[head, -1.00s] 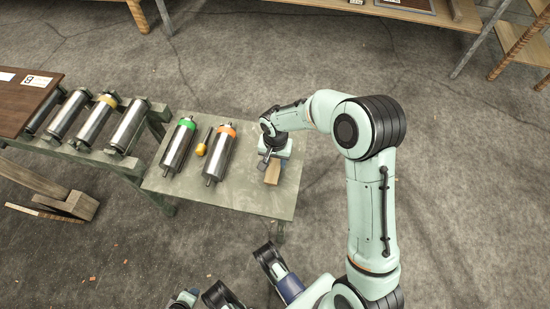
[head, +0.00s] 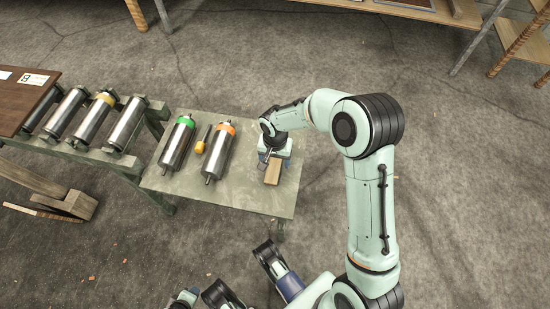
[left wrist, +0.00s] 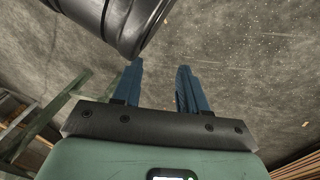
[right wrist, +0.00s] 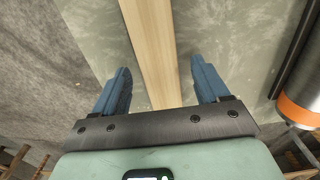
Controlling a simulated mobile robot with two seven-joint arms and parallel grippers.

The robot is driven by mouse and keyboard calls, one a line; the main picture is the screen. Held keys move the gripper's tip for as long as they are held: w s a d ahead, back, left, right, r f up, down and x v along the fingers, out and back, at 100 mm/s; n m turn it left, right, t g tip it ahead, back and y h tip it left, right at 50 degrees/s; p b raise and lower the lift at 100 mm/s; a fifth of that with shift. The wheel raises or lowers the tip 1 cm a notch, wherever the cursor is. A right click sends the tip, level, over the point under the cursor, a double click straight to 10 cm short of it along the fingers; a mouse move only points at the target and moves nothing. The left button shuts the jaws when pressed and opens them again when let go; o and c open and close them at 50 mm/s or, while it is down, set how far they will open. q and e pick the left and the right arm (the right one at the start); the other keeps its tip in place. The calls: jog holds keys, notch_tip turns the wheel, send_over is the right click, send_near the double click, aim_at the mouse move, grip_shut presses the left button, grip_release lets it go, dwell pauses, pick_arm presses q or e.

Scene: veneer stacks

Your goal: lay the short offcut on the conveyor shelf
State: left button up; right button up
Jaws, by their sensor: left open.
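The short offcut (head: 272,175), a pale wooden block, lies on the bare right part of the grey-green conveyor shelf (head: 235,197). My right gripper (head: 272,160) is over its far end. In the right wrist view the offcut (right wrist: 152,45) passes between the open fingers of that gripper (right wrist: 161,68), with a gap on each side. Its near end is hidden by the gripper body. My left gripper (left wrist: 161,68) is open and empty in the left wrist view, above bare floor.
On the shelf, left of the offcut, lie a green-banded roller (head: 175,148), an orange-banded roller (head: 217,155) and a yellow-handled tool (head: 201,146). The roller conveyor (head: 80,118) with a dark brown panel (head: 25,88) adjoins at left. The shelf's front strip is clear.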

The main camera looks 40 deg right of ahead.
notch_tip(320, 180, up, 7)
jog(key=shift+f+p, duration=0.1)
jog(key=shift+p, duration=1)
pick_arm(q)
jog(key=shift+g+h, duration=0.3)
jog(key=r, duration=0.1)
jog(key=s+d+r+p, duration=0.1)
jog(key=r, duration=0.1)
jog(key=s+r, duration=0.1)
jog(key=shift+s+d+r+p, duration=0.2)
jog(key=shift+d+r+p, duration=0.1)
jog(key=shift+d, duration=0.1)
pick_arm(e)
notch_tip(320, 180, up, 7)
jog(key=shift+f, duration=0.2)
pick_arm(q)
jog(key=shift+a, duration=0.1)
